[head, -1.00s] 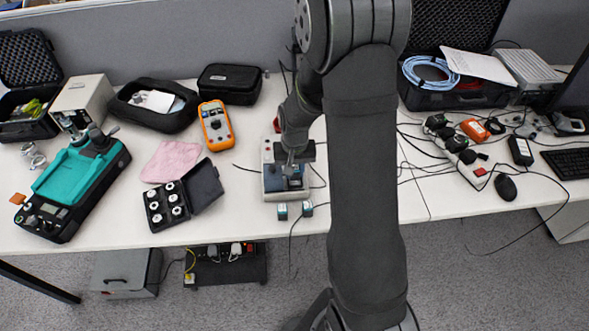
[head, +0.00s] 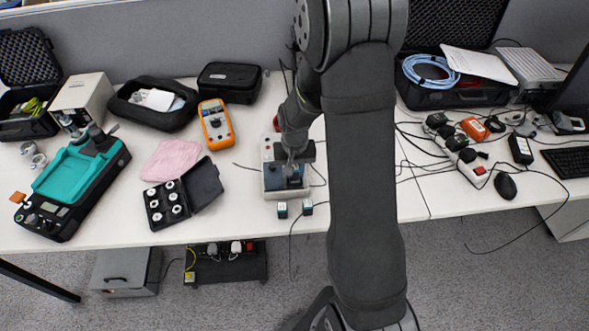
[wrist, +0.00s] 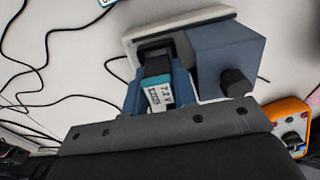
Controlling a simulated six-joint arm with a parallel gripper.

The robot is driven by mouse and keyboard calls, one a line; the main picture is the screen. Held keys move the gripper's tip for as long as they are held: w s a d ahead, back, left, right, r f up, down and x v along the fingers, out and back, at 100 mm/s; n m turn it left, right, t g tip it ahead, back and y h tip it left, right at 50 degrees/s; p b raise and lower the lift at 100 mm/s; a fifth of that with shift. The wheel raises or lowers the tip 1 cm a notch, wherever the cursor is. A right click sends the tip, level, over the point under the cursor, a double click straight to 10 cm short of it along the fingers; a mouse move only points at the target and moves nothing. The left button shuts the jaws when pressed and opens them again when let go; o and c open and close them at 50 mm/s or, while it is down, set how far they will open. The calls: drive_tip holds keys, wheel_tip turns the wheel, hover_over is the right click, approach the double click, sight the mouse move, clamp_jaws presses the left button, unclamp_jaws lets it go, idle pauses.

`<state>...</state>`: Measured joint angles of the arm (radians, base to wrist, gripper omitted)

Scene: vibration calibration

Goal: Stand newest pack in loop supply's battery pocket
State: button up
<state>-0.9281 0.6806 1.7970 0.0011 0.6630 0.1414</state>
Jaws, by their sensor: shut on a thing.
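The loop supply (head: 270,182), a pale and blue-grey box, stands near the front edge of the table; it fills the upper middle of the wrist view (wrist: 225,55). My gripper (wrist: 158,88) is shut on a battery pack (wrist: 158,98) with a white and teal label. The far end of the pack points at a dark opening (wrist: 155,48) in the supply; I cannot tell how far inside it is. In the head view my gripper (head: 293,178) is over the supply, and the held pack is hard to make out. Two other packs (head: 282,210) (head: 307,207) stand in front of the supply.
An orange multimeter (head: 216,125) lies left of the supply and shows at the right of the wrist view (wrist: 290,118). An open black case with white round parts (head: 167,206) and a pink cloth (head: 171,160) lie further left. Thin black cables run beside the supply.

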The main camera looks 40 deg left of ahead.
drive_tip(key=shift+f, duration=0.35)
drive_tip(key=o, duration=1.5)
drive_tip(key=shift+r, duration=0.1)
drive_tip(key=shift+r, duration=3.95)
drive_tip(key=shift+f, duration=3.7)
